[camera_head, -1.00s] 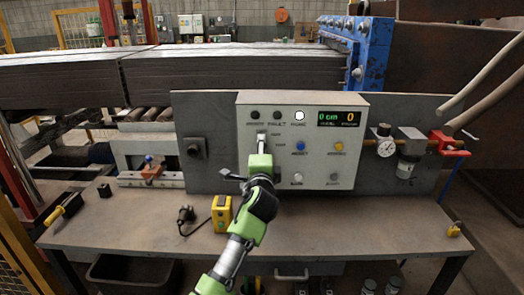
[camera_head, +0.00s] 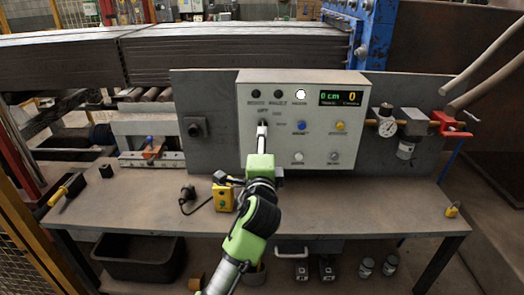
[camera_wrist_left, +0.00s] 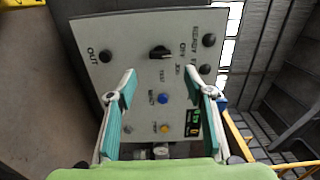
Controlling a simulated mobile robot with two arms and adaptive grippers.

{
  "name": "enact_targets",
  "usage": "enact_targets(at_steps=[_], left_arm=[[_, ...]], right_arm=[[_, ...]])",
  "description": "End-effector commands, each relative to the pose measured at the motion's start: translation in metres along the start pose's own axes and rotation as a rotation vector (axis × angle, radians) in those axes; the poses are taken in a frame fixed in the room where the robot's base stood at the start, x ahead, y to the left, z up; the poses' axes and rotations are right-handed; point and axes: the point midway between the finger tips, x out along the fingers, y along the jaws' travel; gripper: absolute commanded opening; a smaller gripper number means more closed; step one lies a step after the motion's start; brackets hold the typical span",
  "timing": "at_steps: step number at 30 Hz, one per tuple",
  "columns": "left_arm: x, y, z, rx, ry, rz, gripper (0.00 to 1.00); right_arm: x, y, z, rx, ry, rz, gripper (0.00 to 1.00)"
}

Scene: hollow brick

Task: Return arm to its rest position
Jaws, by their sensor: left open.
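My left arm reaches up from the bottom of the head view. Its green-and-black gripper (camera_head: 262,138) is in front of the grey control panel (camera_head: 323,172). In the left wrist view the two teal-padded fingers (camera_wrist_left: 161,88) are spread apart with nothing between them. The panel face (camera_wrist_left: 125,52) is ahead of them. A black rotary knob (camera_wrist_left: 160,52) on the panel lies beyond the fingertips, and I see no contact with it. In the head view the gripper partly covers the knob area. My right gripper is not in view.
A workbench (camera_head: 355,212) is below the panel. A yellow device (camera_head: 223,198) and a black plugged cable (camera_head: 188,192) sit near my arm. A pressure gauge (camera_head: 387,128) is right of the panel. A dark bin (camera_head: 140,272) is under the bench. The bench's right side is mostly clear.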

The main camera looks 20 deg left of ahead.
Motion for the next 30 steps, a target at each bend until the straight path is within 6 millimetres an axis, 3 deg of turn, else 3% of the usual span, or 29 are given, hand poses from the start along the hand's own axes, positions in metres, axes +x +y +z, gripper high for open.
enact_targets(at_steps=[6,16,19,22,25,30], left_arm=[[-0.021,0.000,0.000,0.000,0.000,0.001,0.47],[-0.023,0.001,0.000,-0.001,-0.001,0.001,0.47],[-0.027,0.013,0.004,-0.026,-0.004,0.030,0.47],[-0.040,0.047,0.018,-0.111,-0.018,0.115,0.47],[-0.068,0.103,0.038,-0.258,-0.053,0.261,0.47],[-0.148,0.201,0.074,-0.543,-0.171,0.557,0.47]], right_arm=[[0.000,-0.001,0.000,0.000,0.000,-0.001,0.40],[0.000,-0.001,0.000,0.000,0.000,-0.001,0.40],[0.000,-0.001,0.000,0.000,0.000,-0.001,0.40],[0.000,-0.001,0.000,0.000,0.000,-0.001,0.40],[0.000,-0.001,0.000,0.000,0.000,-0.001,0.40],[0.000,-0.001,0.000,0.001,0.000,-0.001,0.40]])
